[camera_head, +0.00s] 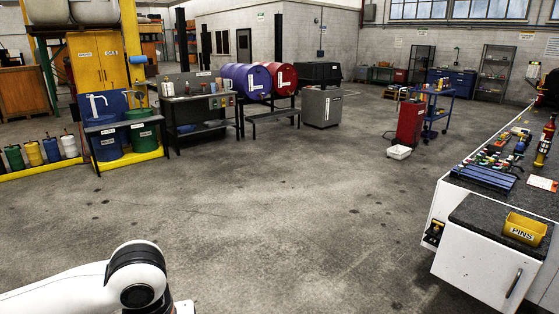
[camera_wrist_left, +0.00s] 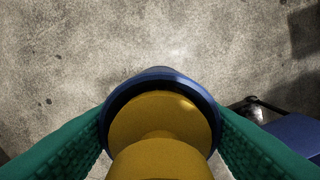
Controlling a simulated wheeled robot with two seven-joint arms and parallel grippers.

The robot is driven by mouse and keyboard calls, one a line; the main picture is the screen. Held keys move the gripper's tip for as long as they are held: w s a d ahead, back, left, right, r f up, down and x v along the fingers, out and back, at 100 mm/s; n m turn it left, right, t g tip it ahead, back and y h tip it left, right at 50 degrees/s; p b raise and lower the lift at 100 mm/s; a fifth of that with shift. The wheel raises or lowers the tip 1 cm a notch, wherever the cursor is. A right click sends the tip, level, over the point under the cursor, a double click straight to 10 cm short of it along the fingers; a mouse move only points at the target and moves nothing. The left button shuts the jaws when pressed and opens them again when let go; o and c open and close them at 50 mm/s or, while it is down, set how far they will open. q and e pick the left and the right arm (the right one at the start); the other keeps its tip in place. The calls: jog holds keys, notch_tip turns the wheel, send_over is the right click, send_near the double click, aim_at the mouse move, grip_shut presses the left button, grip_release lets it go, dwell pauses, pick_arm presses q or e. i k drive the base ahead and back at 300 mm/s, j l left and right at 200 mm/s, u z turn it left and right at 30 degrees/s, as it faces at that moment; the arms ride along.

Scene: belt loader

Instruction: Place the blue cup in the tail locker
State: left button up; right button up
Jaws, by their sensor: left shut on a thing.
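In the left wrist view my left gripper (camera_wrist_left: 160,125) has green ribbed pads, one on each side of a round thing. The gripper is shut on this thing, which has a dark blue rim (camera_wrist_left: 160,73) around a rounded yellow part (camera_wrist_left: 160,125). I take it for the blue cup; its lower part is hidden. Grey concrete floor shows beyond it. In the head view only a white and black part of my arm shows at the lower left. My right gripper is not in view. No locker marked as the tail locker can be made out.
A white cabinet (camera_head: 475,268) with a handle and dark top stands at the right, with a yellow PINS bin (camera_head: 524,229) on it. The middle floor is clear.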

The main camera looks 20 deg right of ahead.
aim_at(494, 219)
jog(key=i+l+z, duration=0.2)
jog(key=z, duration=0.25)
jog(key=i+z, duration=1.05)
jog(key=z, duration=0.25)
jog(key=i+z, duration=0.35)
jog(key=i, duration=0.45)
jog(key=i+j+z, duration=0.1)
jog(key=i+z, duration=0.25)
jog(key=i, duration=0.5)
jog(key=i+z, duration=0.3)
jog(key=i, duration=0.45)
